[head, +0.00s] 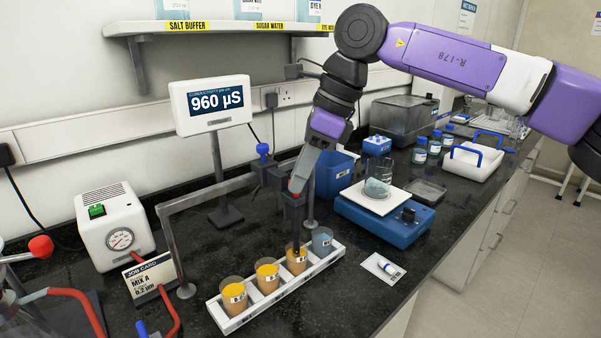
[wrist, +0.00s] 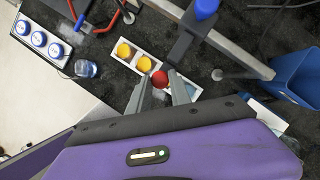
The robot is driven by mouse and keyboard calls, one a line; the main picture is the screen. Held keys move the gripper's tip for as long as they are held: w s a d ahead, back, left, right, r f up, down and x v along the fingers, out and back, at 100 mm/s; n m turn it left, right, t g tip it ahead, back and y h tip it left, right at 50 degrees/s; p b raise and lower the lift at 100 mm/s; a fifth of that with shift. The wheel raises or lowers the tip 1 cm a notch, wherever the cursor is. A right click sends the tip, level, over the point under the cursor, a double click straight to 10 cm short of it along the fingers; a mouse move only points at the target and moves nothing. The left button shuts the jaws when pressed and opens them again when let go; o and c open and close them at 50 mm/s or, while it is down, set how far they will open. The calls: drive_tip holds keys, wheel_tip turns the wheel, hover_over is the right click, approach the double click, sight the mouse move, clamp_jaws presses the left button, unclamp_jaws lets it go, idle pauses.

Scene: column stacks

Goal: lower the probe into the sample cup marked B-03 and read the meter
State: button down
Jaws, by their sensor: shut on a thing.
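The white cup rack (head: 262,308) holds a row of cups. Three have orange liquid, and the far-right one (head: 322,241) is grey-blue. Their labels are too small to read surely. My gripper (head: 298,183) is shut on the red-topped dark probe (head: 293,213), held upright over the rack. The probe's lower end reaches the third cup from the left (head: 297,261); its tip is hidden there. In the wrist view the probe's red top (wrist: 160,79) sits between my fingertips (wrist: 163,90). The meter (head: 212,105) reads 960 µS.
A grey stand frame (head: 215,190) with a blue knob rises behind the rack. A blue scale (head: 385,220) bearing a beaker stands to the right. A job card (head: 148,277) and a white pump box (head: 113,228) stand left. A small card with a vial lies right of the rack.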

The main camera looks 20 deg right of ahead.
idle(0.8)
wheel_tip(320, 180, up, 6)
drive_tip(key=p, duration=0.4)
drive_tip(key=shift+r, duration=0.15)
drive_tip(key=c, duration=1.5)
unclamp_jaws()
drive_tip(key=shift+r, duration=0.1)
drive_tip(key=shift+o, duration=0.2)
drive_tip(key=v, duration=0.7)
drive_tip(key=shift+d+r, duration=0.15)
drive_tip(key=shift+r, duration=0.1)
